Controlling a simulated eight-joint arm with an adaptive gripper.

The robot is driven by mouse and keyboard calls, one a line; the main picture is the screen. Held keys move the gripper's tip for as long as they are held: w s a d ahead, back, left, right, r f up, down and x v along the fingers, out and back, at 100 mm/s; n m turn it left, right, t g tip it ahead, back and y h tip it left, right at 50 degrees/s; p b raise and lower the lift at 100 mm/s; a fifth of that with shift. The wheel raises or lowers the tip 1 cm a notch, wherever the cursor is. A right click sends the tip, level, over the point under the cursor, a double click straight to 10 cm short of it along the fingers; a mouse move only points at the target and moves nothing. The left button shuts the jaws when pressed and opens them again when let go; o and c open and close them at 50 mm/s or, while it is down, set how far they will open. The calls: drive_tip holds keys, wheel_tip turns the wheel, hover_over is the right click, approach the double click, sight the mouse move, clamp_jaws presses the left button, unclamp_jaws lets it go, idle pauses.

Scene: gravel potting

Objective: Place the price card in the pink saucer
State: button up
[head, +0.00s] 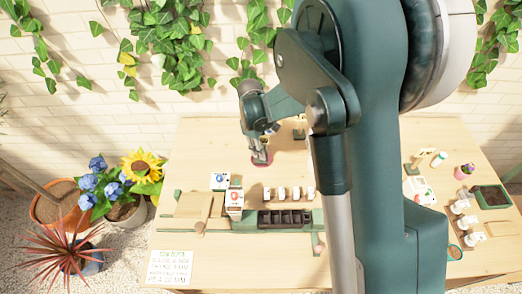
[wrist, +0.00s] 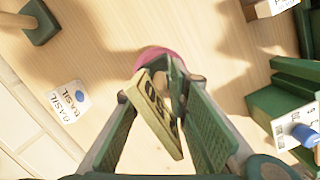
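The price card (wrist: 158,108) is cream with dark print. In the wrist view it stands tilted between the fingers of my gripper (wrist: 160,92), with a dark green piece (wrist: 178,85) beside its far end. The green fingers are spread, with gaps around the card; contact at the tips is unclear. The pink saucer (wrist: 150,53) shows just beyond the card, largely hidden by it and the fingers. In the head view my gripper (head: 261,150) is low over the saucer (head: 253,161), of which only a little rim shows. Whether the card touches the saucer is hidden.
A BASIL card (wrist: 69,101) lies left of my gripper in the wrist view. A dark seedling tray (head: 285,219) and a row of small white pots (head: 282,193) stand nearer in the head view. My arm hides the table's middle right. Bare wood surrounds the saucer.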

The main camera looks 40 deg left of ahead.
drive_tip(key=shift+o, duration=0.7)
drive_tip(key=shift+r, duration=0.1)
drive_tip(key=shift+r+p, duration=0.6)
drive_tip(key=shift+p, duration=0.05)
wheel_tip(320, 180, up, 12)
drive_tip(key=a, duration=0.1)
drive_tip(key=shift+s+a+f, duration=0.15)
drive_tip(key=shift+s+a, duration=0.1)
drive_tip(key=shift+s, duration=0.05)
idle(0.4)
